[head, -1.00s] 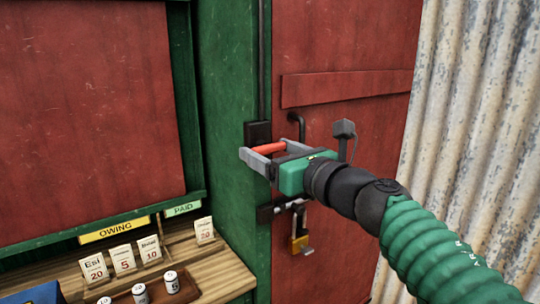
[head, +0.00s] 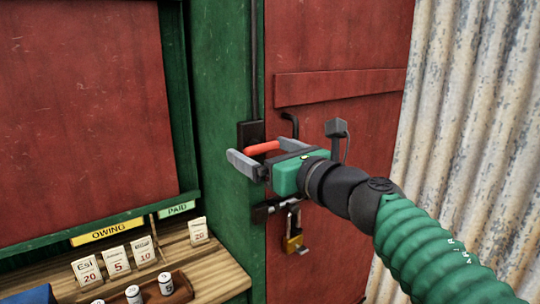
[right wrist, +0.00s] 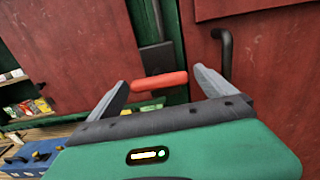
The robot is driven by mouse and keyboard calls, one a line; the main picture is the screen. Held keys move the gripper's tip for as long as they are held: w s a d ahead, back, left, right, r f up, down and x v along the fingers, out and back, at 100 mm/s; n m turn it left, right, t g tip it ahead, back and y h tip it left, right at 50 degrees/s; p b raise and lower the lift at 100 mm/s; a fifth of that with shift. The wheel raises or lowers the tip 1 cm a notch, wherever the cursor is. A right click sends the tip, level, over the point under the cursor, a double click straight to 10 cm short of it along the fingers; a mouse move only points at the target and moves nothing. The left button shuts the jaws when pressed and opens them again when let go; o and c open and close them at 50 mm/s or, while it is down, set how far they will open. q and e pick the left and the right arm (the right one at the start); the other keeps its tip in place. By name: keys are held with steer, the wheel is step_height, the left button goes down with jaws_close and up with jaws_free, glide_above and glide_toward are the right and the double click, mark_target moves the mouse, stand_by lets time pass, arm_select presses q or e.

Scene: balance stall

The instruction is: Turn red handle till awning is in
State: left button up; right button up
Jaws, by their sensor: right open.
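The red handle (head: 262,148) sticks out from a dark crank box (head: 250,133) on the green door post. It also shows in the right wrist view (right wrist: 159,81), lying crosswise between the open fingers. My right gripper (head: 268,158) is open, with one grey finger on each side of the handle. I cannot tell whether a finger touches it. The awning itself I cannot make out in these views. My left gripper is not in view.
A red door (head: 340,110) with a black pull and a brass padlock (head: 293,240) is behind my gripper. A wooden counter (head: 205,262) with price cards and a tray (head: 175,290) of small cylinders is at lower left. Corrugated metal (head: 465,120) stands at right.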

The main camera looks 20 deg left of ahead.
steer(key=b+v, duration=0.1)
steer(key=v, duration=1.5)
steer(key=shift+s+d, duration=0.15)
steer(key=shift+d, duration=0.2)
steer(key=shift+f, duration=0.15)
